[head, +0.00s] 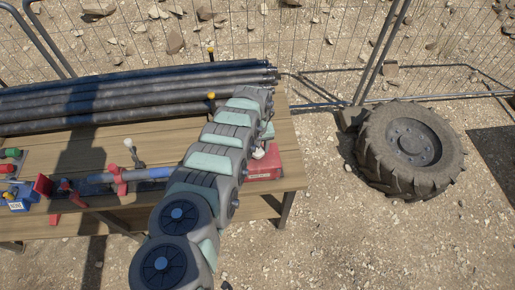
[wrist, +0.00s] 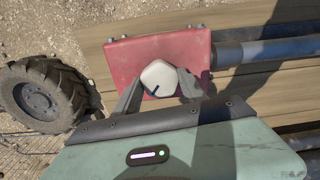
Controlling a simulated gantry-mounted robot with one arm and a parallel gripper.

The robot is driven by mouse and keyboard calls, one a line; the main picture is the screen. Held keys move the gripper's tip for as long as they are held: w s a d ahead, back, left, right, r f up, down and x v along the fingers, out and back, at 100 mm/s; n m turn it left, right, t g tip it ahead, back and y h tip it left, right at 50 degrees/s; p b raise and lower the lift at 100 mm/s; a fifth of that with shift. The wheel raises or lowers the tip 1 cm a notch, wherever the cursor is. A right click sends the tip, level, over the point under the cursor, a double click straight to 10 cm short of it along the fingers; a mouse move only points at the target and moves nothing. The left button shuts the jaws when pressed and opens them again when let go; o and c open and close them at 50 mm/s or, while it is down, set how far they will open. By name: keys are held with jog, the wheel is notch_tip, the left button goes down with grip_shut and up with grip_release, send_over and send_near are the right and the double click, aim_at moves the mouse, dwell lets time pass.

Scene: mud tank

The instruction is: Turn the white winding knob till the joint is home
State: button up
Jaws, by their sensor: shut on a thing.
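The white winding knob (wrist: 159,78) sits on a red box (wrist: 121,60) in the wrist view and carries a short dark mark. My gripper (wrist: 160,88) has one finger on each side of the knob and is shut on it. In the head view a small part of the white knob (head: 258,153) shows beside my arm, above the red box (head: 291,163) at the right end of the wooden bench. In the wrist view a grey-blue pipe (wrist: 262,52) meets the box's right side. The joint's exact seating cannot be told.
Several dark pipes (head: 120,94) lie along the back of the wooden bench (head: 110,150). Red clamps (head: 118,180) and a blue tool (head: 20,199) are at the left. A large tyre (head: 410,148) lies on the gravel at the right. A wire fence (head: 300,40) runs behind.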

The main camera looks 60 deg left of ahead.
jog(key=shift+c, duration=1.2)
jog(key=shift+m, duration=0.3)
jog(key=m, duration=0.4)
jog(key=shift+m, duration=0.3)
jog(key=m+b, duration=0.1)
jog(key=m, duration=0.4)
jog(key=m+b, duration=0.1)
jog(key=m, duration=0.4)
jog(key=shift+m, duration=0.4)
jog(key=m+b, duration=0.1)
jog(key=m, duration=0.4)
jog(key=shift+m, duration=0.3)
